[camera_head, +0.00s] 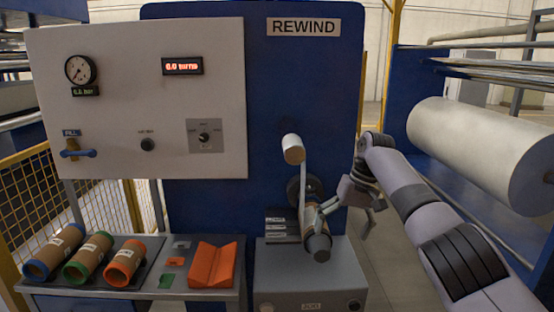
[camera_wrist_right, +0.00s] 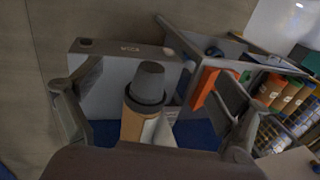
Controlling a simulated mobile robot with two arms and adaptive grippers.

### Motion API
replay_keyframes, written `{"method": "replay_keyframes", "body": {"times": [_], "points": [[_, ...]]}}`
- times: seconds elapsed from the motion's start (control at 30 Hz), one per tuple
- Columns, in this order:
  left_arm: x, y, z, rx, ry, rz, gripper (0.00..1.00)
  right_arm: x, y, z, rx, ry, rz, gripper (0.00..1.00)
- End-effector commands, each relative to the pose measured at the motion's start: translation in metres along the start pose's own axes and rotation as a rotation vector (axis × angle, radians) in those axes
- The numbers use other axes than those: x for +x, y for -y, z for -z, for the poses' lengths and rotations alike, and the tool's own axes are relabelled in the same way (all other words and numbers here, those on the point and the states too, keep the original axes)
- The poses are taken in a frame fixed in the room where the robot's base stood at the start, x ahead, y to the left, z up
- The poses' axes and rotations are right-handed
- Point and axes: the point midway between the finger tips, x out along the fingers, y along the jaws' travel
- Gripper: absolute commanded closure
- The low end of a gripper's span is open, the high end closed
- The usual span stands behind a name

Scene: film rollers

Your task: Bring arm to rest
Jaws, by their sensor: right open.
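My right arm (camera_head: 445,235) reaches in from the right in the head view. Its gripper (camera_head: 348,203) is beside the rewind spindle, at its right. In the wrist view the open fingers (camera_wrist_right: 152,82) stand apart on either side of a brown core (camera_wrist_right: 132,125) with a dark grey end cap (camera_wrist_right: 148,84). I see no finger closed on it. In the head view the core (camera_head: 312,213) sits on the spindle with its dark end (camera_head: 319,247) towards me, and a white web strip runs down to it from a roller (camera_head: 293,149). The left gripper is not in view.
A grey cabinet (camera_head: 290,285) stands below the spindle. To its left, a table holds cores with blue (camera_head: 55,252), green (camera_head: 88,257) and orange (camera_head: 125,262) ends and an orange cradle (camera_head: 212,266). A large white roll (camera_head: 480,150) hangs at right. A control panel (camera_head: 120,120) is at left.

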Motion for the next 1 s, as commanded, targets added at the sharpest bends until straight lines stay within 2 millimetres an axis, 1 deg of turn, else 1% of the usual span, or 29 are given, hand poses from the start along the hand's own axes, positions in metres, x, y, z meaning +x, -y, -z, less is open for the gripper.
{"method": "replay_keyframes", "body": {"times": [0.03, 0.17, 0.27, 0.37, 0.47, 0.57, 0.67, 0.77, 0.8, 0.87, 0.9, 0.97, 1.0], "points": [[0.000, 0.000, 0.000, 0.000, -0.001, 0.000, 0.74, 0.012, -0.004, -0.001, 0.004, 0.006, -0.001, 0.07], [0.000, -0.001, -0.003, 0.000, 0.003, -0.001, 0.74, 0.032, -0.010, 0.001, 0.010, 0.004, -0.005, 0.07], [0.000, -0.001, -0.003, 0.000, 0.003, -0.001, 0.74, 0.052, -0.016, 0.002, 0.015, 0.002, -0.009, 0.07], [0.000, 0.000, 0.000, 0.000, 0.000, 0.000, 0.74, 0.075, -0.023, 0.002, 0.021, -0.001, -0.015, 0.07], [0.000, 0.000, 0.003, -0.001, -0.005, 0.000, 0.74, 0.105, -0.032, 0.000, 0.028, -0.002, -0.022, 0.07], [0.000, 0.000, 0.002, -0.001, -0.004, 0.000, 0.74, 0.141, -0.043, -0.004, 0.035, -0.006, -0.031, 0.07], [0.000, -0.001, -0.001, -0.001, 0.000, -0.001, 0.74, 0.185, -0.058, -0.012, 0.041, -0.009, -0.045, 0.07], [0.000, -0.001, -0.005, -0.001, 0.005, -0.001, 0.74, 0.244, -0.077, -0.028, 0.048, -0.012, -0.063, 0.07], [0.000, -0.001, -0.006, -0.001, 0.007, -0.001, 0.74, 0.271, -0.086, -0.038, 0.051, -0.013, -0.073, 0.07], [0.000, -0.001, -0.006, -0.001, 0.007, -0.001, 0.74, 0.312, -0.100, -0.055, 0.053, -0.018, -0.088, 0.07], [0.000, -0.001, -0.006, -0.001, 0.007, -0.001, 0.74, 0.338, -0.109, -0.069, 0.052, -0.022, -0.099, 0.07], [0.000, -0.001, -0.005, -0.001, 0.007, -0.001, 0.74, 0.376, -0.123, -0.091, 0.050, -0.027, -0.114, 0.07], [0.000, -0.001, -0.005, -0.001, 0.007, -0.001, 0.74, 0.400, -0.132, -0.107, 0.046, -0.029, -0.125, 0.07]]}}
